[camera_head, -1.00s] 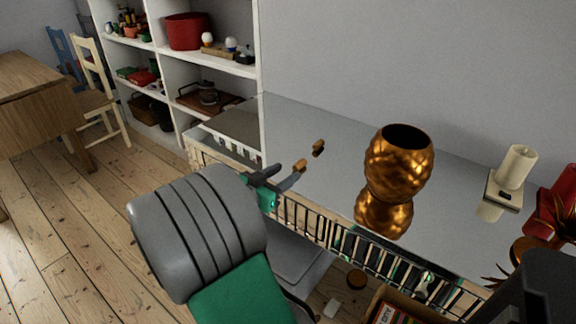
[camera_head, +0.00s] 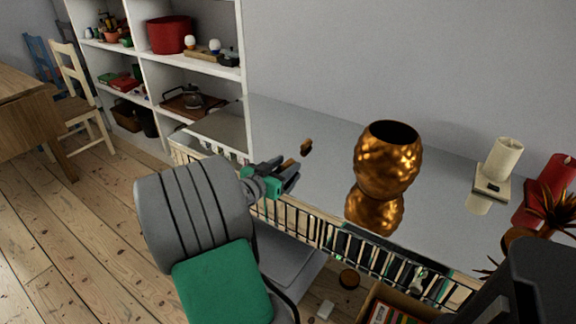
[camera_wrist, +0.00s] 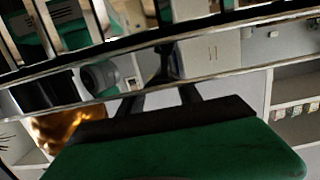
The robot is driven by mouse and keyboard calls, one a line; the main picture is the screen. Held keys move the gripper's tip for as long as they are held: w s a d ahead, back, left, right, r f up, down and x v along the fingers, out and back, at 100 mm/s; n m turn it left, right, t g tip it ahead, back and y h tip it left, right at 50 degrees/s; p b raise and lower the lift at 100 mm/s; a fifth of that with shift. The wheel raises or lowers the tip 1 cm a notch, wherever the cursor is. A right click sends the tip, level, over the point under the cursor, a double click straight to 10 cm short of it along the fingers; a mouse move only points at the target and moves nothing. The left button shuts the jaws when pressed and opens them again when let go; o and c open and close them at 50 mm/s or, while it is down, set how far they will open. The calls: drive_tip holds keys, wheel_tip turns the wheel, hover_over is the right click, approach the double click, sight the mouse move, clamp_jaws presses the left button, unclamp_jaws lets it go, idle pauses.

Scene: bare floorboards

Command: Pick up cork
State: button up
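The cork (camera_head: 306,147) is a small brown piece on the shiny mirror-like tabletop (camera_head: 330,135), left of the gold vase. A similar brown shape just below and left of it looks like its reflection. My gripper (camera_head: 293,172) is above the table's front edge, below and left of the cork, with its fingers apart and nothing visible between them. The fingertips partly cover the lower brown shape. In the wrist view, two dark fingers of my gripper (camera_wrist: 160,92) stand apart in front of the reflective surface. I cannot make out the cork there.
A gold dimpled vase (camera_head: 388,158) stands right of the cork. A white candle on a base (camera_head: 502,160), a red candle (camera_head: 556,172) and a spiky plant (camera_head: 553,212) are farther right. A white shelf unit (camera_head: 247,90) stands at the table's left end. A slatted rail (camera_head: 320,232) runs along the front.

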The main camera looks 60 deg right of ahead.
clamp_jaws()
idle(0.5)
